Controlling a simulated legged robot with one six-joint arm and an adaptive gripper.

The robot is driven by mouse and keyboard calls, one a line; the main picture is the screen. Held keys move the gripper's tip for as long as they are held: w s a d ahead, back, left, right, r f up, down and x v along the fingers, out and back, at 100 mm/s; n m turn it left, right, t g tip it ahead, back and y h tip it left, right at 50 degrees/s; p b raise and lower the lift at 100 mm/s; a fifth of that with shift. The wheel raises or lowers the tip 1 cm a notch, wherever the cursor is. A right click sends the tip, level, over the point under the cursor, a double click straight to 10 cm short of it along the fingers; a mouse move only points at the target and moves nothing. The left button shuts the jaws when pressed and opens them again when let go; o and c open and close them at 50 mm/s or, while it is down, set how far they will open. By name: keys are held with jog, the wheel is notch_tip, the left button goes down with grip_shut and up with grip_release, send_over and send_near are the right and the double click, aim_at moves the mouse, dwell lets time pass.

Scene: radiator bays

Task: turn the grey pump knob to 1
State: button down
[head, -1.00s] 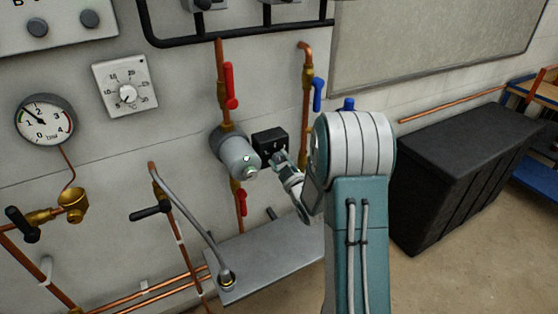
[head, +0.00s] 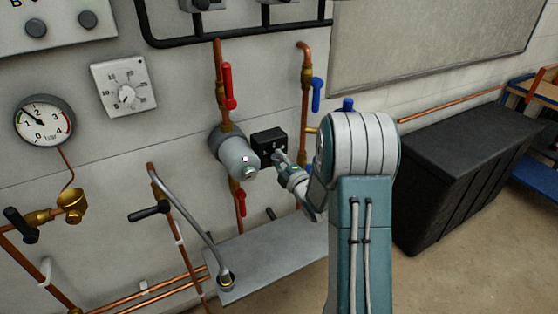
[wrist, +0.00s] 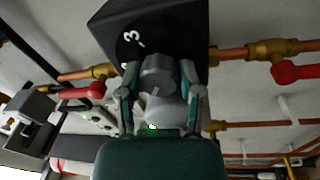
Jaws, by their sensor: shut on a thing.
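The grey pump knob (wrist: 157,75) sits on the face of a black box (wrist: 190,22). A white "3" shows on that face, with another mark partly hidden beside it; I cannot read the knob's setting. My gripper (wrist: 160,82) has a finger on each side of the knob and is shut on it. In the head view, the black box (head: 266,139) is at the right of the grey pump body (head: 237,157). There my gripper (head: 281,157) reaches the box face from the lower right and hides the knob.
Copper pipes carry red valve levers (head: 229,86) and a blue lever (head: 317,95) close around the pump. A grey ledge (head: 270,262) lies below. A pressure gauge (head: 45,121) and a dial (head: 125,88) are on the wall at left. A black chest (head: 460,170) stands at right.

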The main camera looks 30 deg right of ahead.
jog(key=shift+a+n, duration=0.2)
jog(key=shift+n, duration=0.2)
jog(key=shift+c, duration=1.3)
grip_release()
jog(key=shift+a, duration=0.1)
jog(key=shift+s+d+f, duration=0.1)
jog(key=shift+s+d, duration=0.1)
jog(key=shift+s, duration=0.2)
jog(key=s+f, duration=0.1)
jog(key=s, duration=1)
jog(key=shift+d, duration=0.4)
jog(key=shift+w, duration=0.1)
